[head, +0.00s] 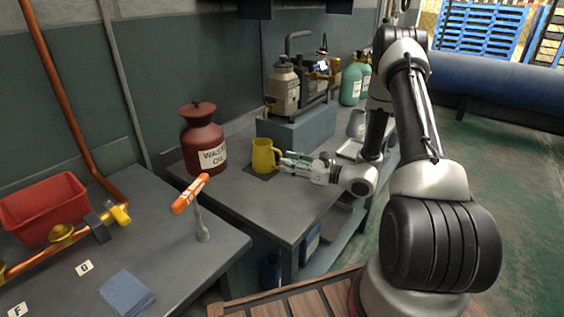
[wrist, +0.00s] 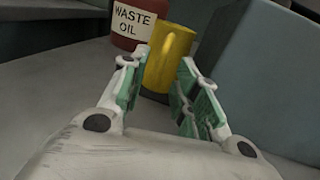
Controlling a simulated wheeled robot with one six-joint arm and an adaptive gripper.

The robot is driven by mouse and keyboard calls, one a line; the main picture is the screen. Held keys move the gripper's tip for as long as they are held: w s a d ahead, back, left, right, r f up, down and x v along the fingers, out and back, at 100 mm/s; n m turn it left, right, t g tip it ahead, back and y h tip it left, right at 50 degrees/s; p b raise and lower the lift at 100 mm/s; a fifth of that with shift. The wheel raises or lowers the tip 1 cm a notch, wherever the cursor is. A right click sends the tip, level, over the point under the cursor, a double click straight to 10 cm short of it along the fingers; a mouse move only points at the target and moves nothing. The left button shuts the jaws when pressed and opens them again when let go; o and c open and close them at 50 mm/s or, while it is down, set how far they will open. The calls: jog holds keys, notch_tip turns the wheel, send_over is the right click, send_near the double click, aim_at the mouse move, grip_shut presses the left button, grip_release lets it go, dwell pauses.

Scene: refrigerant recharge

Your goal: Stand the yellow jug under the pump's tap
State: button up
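The yellow jug (head: 263,155) stands upright on the bench, on a dark square pad (head: 260,174), in front of the grey-blue block. The pump (head: 310,75) sits on that block. Its small brass tap (head: 270,103) shows above the jug in the head view; I cannot tell whether it is exactly overhead. My gripper (head: 283,162) is open, low over the bench, to the right of the jug on its handle side. In the wrist view the jug (wrist: 168,62) shows between and just beyond the spread green-padded fingertips (wrist: 160,72); contact with the handle is unclear.
A dark red waste oil can (head: 202,140) stands left of the jug. The grey-blue block (head: 298,128) is close behind it. An orange-handled tool (head: 190,194) stands on the front table near a red bin (head: 45,205). Bare bench lies in front of my gripper.

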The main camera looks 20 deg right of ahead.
jog(key=v, duration=0.8)
jog(key=s+a+r+n+g+h, duration=0.1)
jog(key=s+a+r+n+g, duration=0.3)
jog(key=s+r+n+g, duration=0.35)
jog(key=s+a+r+n+g+h, duration=0.1)
jog(key=s+a+r+n+g, duration=0.35)
jog(key=s+r+n, duration=0.45)
jog(key=s+d+r+n+t+h, duration=0.4)
jog(key=s+d+r+n+h, duration=0.5)
jog(key=s+d+n+h, duration=0.1)
jog(key=shift+s+d+h, duration=0.2)
jog(key=shift+d+h, duration=0.4)
jog(key=shift+d, duration=0.4)
